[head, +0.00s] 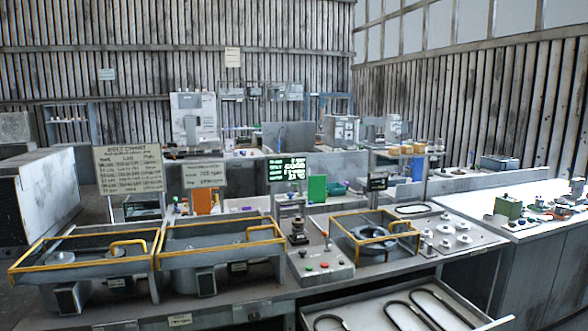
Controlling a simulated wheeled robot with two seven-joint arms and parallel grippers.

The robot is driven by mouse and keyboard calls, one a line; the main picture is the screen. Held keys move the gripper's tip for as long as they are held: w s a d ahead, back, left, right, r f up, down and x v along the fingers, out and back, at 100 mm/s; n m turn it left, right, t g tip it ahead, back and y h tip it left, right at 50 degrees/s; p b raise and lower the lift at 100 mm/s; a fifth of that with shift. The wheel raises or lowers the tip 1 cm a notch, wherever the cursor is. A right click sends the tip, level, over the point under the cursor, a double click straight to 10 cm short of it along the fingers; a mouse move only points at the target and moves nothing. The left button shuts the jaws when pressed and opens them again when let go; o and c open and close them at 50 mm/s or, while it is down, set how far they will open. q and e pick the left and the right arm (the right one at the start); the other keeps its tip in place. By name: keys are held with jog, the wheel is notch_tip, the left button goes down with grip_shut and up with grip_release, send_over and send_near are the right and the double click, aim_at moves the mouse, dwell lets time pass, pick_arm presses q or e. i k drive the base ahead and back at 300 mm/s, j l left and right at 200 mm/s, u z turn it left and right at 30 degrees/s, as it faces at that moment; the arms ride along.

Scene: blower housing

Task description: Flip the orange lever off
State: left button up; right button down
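A grey control box (337,272) stands on the bench near the middle of the head view. A thin upright lever (327,241) with a small red-orange tip rises from its back part. It is too small to tell for sure whether this is the orange lever or which way it is set. A green button (309,269) and a red button (324,265) sit on the box's front face. A dark stacked knob (298,231) stands at its back left. Neither of my grippers is in view.
Yellow-railed housings (222,234) fill the bench on the left, and another railed blower unit (373,234) stands right of the box. An open drawer (470,308) with dark belts juts out in front. A white side table (470,203) holds small parts at right.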

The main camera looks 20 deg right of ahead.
aim_at(325, 233)
jog(key=l+z, duration=0.1)
jog(key=l, duration=0.3)
jog(key=i+l+z, duration=0.15)
jog(key=l, duration=0.25)
jog(key=l+z, duration=0.1)
jog(key=l, duration=0.35)
jog(key=i+l+z, duration=0.15)
jog(key=l, duration=0.2)
jog(key=i+l+z, duration=0.1)
jog(key=l, duration=0.3)
